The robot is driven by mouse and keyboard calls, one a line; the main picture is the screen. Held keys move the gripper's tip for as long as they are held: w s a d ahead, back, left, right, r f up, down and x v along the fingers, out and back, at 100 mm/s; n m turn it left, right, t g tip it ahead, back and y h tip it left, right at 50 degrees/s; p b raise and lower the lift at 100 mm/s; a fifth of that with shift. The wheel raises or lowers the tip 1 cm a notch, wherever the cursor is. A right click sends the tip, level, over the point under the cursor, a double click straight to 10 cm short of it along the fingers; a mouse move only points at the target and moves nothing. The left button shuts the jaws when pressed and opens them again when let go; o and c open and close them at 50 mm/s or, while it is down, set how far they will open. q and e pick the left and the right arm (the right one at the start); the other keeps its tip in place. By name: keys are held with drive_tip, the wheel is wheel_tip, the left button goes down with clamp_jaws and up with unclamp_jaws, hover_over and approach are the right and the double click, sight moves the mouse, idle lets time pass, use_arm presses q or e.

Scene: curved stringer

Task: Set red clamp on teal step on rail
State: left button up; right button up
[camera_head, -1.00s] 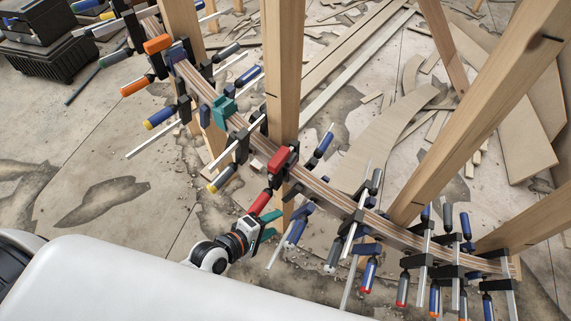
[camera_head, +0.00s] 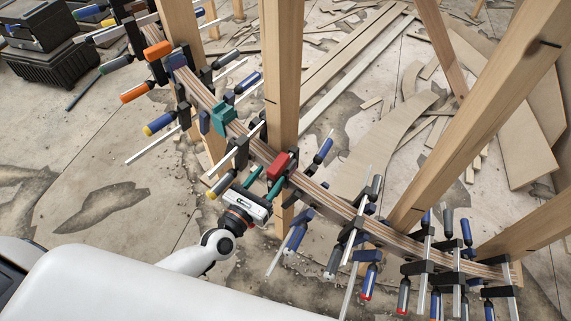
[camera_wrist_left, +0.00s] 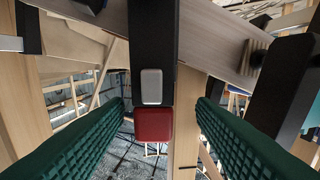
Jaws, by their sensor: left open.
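The red clamp (camera_head: 279,165) sits on the curved wooden rail (camera_head: 322,194), its red block uppermost. My left gripper (camera_head: 269,178) is at the rail's near side, just below that block, with its two teal fingers apart. In the left wrist view, a red end of the clamp (camera_wrist_left: 153,124) and a dark bar lie between the open fingers (camera_wrist_left: 160,106), with gaps at both sides. The clamp's red handle is hidden in the head view by the gripper. The teal step (camera_head: 222,118) is on the rail, up and left of the red clamp. My right gripper is out of view.
Blue-handled and other clamps (camera_head: 237,152) stand close along the rail on both sides. A wooden post (camera_head: 281,75) rises right behind the red clamp. Wood offcuts (camera_head: 385,145) lie on the floor behind. The floor at left is mostly clear.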

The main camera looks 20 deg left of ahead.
sight(280, 165)
use_arm(q)
drive_tip(key=x, duration=0.4)
drive_tip(key=p+x, duration=0.1)
drive_tip(key=x, duration=0.1)
drive_tip(key=shift+s+d, duration=0.1)
drive_tip(key=shift+d, duration=0.2)
clamp_jaws()
